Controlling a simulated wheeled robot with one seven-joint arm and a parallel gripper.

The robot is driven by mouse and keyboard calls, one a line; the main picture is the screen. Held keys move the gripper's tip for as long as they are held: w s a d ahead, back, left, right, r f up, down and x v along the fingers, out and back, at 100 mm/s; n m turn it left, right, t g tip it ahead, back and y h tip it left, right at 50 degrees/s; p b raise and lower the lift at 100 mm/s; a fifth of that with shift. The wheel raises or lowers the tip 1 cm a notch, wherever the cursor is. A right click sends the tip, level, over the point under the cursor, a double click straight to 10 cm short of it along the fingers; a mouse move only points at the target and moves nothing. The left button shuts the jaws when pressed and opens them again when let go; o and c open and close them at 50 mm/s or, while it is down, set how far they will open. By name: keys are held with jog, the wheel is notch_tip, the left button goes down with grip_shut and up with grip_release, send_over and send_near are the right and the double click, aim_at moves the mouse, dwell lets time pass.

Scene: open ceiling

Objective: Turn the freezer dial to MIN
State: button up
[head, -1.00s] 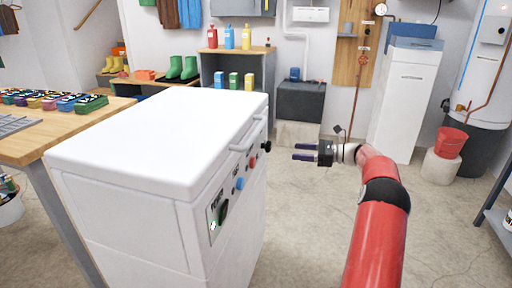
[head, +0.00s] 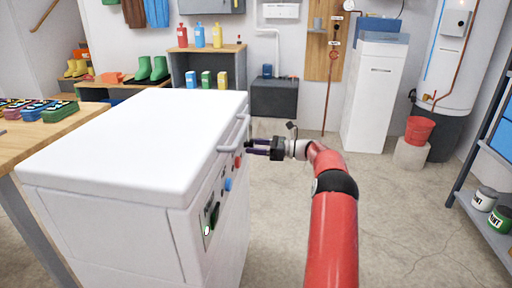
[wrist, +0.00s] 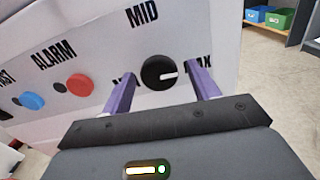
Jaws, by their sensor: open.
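The white freezer (head: 135,140) stands left of my arm in the head view, its control panel facing right. The freezer dial (wrist: 158,72) is a round black knob in the wrist view. Its white mark points right, towards the MAX label (wrist: 197,63); MID (wrist: 142,16) is above it. The label at its left is mostly hidden by a finger. My gripper (wrist: 161,75) is open, with one purple finger on each side of the dial; I cannot tell whether they touch it. In the head view my gripper (head: 258,148) is at the panel's far end.
A red ALARM button (wrist: 80,85) and a blue button (wrist: 32,101) sit left of the dial on the panel. A grey handle (head: 234,133) juts out above the panel. A wooden workbench (head: 60,130) stands at the left.

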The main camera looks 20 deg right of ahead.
jog(key=c, duration=0.9)
jog(key=shift+c, duration=0.2)
